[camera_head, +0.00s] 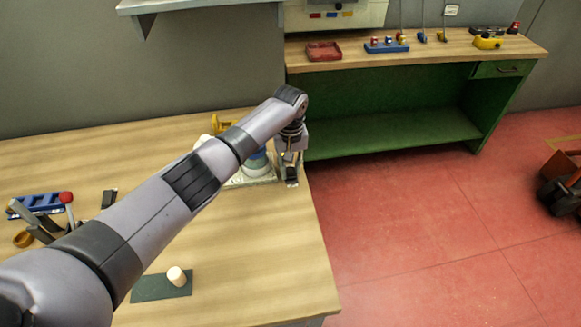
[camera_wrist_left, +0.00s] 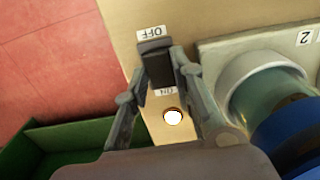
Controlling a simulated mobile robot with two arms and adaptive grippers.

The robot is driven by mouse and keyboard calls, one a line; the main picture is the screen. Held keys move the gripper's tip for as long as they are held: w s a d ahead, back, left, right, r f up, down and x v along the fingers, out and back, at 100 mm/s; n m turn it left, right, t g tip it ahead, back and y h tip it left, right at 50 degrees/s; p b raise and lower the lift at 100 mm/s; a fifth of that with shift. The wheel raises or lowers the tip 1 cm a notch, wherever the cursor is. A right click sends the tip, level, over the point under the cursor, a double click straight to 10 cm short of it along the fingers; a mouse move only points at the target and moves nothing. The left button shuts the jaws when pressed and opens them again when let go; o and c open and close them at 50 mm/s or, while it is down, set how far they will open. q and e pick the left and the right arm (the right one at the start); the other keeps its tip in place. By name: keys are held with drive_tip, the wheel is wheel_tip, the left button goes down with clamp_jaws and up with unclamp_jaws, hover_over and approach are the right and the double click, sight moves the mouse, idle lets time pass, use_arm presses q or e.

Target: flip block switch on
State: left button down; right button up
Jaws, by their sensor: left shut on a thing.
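The block switch is a dark block (camera_wrist_left: 155,62) on a pale wooden surface (camera_wrist_left: 205,20) in the left wrist view. An OFF label (camera_wrist_left: 151,33) lies at its upper end and an ON label (camera_wrist_left: 163,91) at its lower end. A bright white round lamp (camera_wrist_left: 173,117) sits below the ON label. My left gripper (camera_wrist_left: 161,75) is shut on the dark block, with one finger on each side. In the head view my left gripper (camera_head: 291,166) is at the right edge of the wooden table. The lever's exact tilt is hard to tell. My right gripper is not in view.
A pale holder (camera_wrist_left: 236,62) with a blue-and-glass vessel (camera_wrist_left: 265,98) stands close beside the switch. A cork (camera_head: 176,275) stands on a dark green mat (camera_head: 150,287). A blue rack (camera_head: 33,203) is at the left. A green workbench (camera_head: 390,104) stands beyond the table.

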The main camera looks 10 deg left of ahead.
sight(290, 171)
use_arm(q)
drive_tip(key=shift+w+r, duration=0.15)
drive_tip(key=c, duration=1.8)
unclamp_jaws()
drive_tip(key=shift+o, duration=0.8)
wheel_tip(290, 171, up, 12)
